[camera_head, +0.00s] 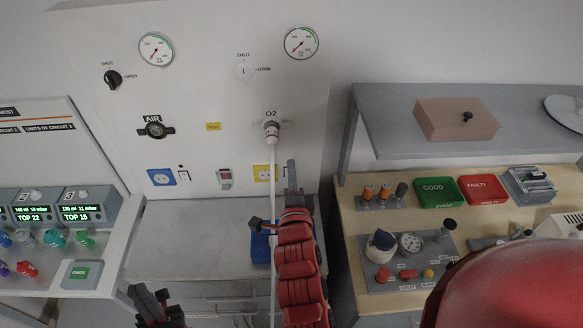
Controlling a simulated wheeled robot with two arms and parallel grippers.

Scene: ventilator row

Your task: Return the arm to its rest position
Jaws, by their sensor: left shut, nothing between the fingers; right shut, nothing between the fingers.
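My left gripper (150,296) shows at the lower left, with its dark fingers pointing up, in front of the gap between the left bench and the middle shelf. My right gripper (291,172) is near the middle, at the top of my red segmented arm. It points up toward the wall panel. It is shut and empty, just right of the white hose (274,190). The hose hangs from the O2 outlet (272,130) and passes close beside the arm; I cannot tell whether they touch. My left gripper is also shut and empty.
The wall panel (210,95) carries gauges, valves and an AIR outlet (155,129). Left bench has ventilator displays (82,213). Right bench holds a green GOOD tray (436,192), red FAULTY tray (482,189) and parts. A shelf above holds a brown box (455,119). A blue object (260,248) is partly hidden.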

